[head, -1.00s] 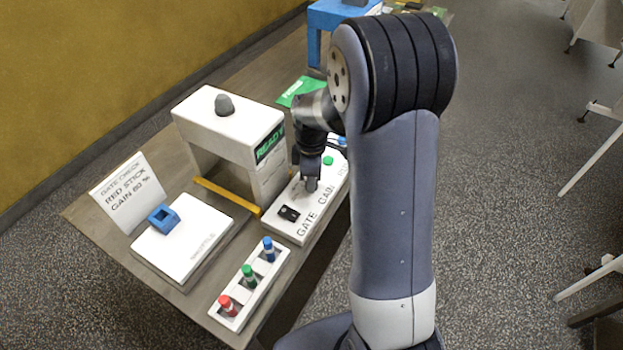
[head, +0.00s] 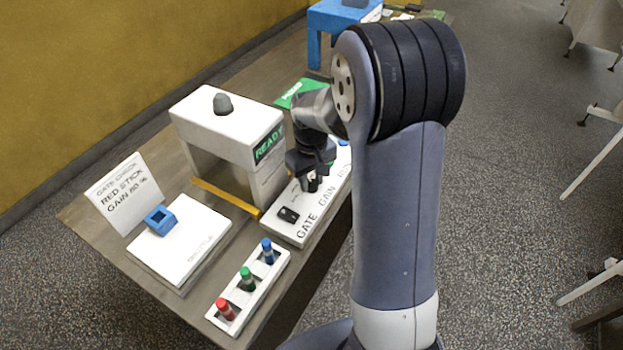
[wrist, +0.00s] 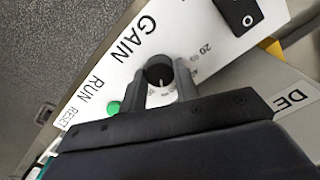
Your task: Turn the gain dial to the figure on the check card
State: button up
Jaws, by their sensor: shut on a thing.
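The gain dial (wrist: 159,74) is a round black knob beside the word GAIN in the wrist view. A pale mark shows on it, and a small 20 is printed nearby; the other scale figures are partly hidden or too small to read. My gripper (wrist: 162,80) has one finger on each side of the dial and is shut on it. In the head view my gripper (head: 310,182) is down at the control panel (head: 292,232) and hides the dial. The check card (head: 125,193) stands at the left and reads RED STICK, GAIN 60 % or 80 %; the first digit is blurred.
A black GATE switch (wrist: 238,14) and a green RUN button (wrist: 113,108) flank the dial. The white gate housing (head: 225,130) reads READY and stands close left of my gripper. The shuttle plate (head: 185,250) and a rack (head: 250,300) with three coloured sticks lie in front.

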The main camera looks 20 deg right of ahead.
aim_at(312, 183)
jog(key=m, duration=0.4)
jog(key=shift+m, duration=0.7)
jog(key=o, duration=1)
jog(key=shift+c, duration=0.2)
notch_tip(312, 183, up, 11)
jog(key=shift+b, duration=0.45)
jog(key=shift+f, duration=0.15)
notch_tip(312, 183, down, 11)
jog(key=shift+r+p, duration=0.15)
jog(key=shift+p, duration=0.15)
